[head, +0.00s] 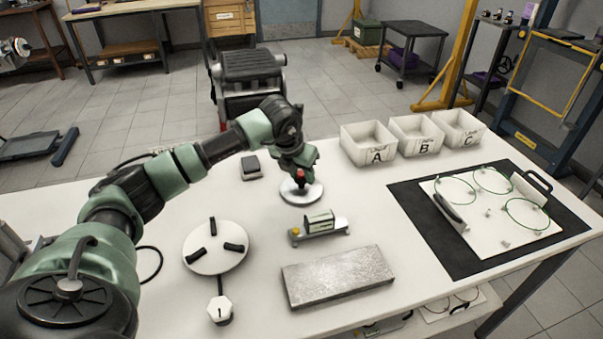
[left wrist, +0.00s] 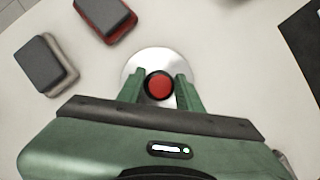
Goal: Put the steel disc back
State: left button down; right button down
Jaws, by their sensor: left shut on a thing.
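The steel disc (head: 301,192) is a round, shiny plate with a red knob on top, at the middle of the white table. It also shows in the left wrist view (left wrist: 138,64), with the red knob (left wrist: 159,86) between the fingers. My left gripper (head: 300,178) points down over the disc and is shut on its knob; the fingertips in the left wrist view (left wrist: 160,88) flank the knob. The disc looks level, at or just above the tabletop; I cannot tell if it touches. My right gripper is not in view.
A round white plate with three black pads (head: 204,260), a small metal device (head: 319,222) and a grey slab (head: 337,276) stand nearer. Bins A (head: 376,154), B (head: 427,145) and C (head: 470,138) stand back right. A dark block (head: 251,166) lies left of the disc.

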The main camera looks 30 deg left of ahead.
pick_arm(q)
jog(key=c, duration=0.9)
grip_release()
jog(key=shift+c, duration=0.2)
jog(key=v, duration=1.2)
jog(key=shift+b, duration=0.35)
jog(key=shift+r, duration=0.15)
